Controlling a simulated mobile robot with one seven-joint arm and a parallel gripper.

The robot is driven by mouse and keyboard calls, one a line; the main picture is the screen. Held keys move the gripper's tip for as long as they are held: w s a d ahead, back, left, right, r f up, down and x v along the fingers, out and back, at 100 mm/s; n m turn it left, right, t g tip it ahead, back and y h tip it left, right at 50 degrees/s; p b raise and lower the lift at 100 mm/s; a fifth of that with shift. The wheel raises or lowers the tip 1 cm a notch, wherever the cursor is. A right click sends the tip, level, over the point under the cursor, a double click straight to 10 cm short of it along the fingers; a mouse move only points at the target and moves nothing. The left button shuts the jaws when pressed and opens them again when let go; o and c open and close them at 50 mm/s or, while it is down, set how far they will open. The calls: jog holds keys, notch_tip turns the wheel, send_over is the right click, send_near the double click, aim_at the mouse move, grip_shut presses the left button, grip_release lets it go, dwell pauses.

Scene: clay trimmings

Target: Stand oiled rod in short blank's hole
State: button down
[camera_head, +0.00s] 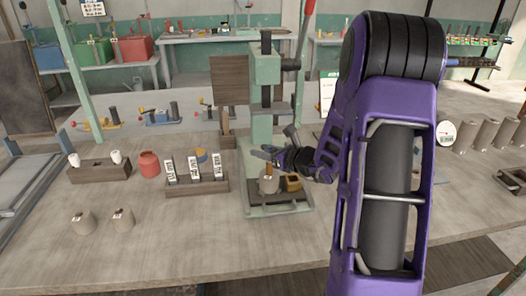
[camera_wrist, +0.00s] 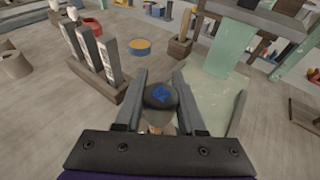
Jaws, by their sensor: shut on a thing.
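My gripper (camera_head: 271,155) is over the base of the green press in the head view. In the wrist view its jaws (camera_wrist: 160,84) are shut on the dark round top of a rod (camera_wrist: 160,95), which bears a blue mark. In the head view the rod's orange-brown shank (camera_head: 269,170) shows below the gripper, directly over a grey clay blank (camera_head: 268,185) on the press base. I cannot tell how deep the rod's lower end sits in the blank.
The green press (camera_head: 265,75) rises behind my gripper. A yellow-brown block (camera_head: 292,182) sits beside the blank on its base. To the left are a wooden rack (camera_head: 198,188) with grey labelled uprights, a red jar (camera_head: 149,164) and a dark wooden block (camera_head: 98,172).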

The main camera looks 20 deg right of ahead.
jog(key=shift+f+b, duration=0.35)
jog(key=shift+b, duration=0.15)
dwell(0.3)
jog(key=shift+c, duration=2.1)
grip_release()
jog(key=shift+s, duration=0.1)
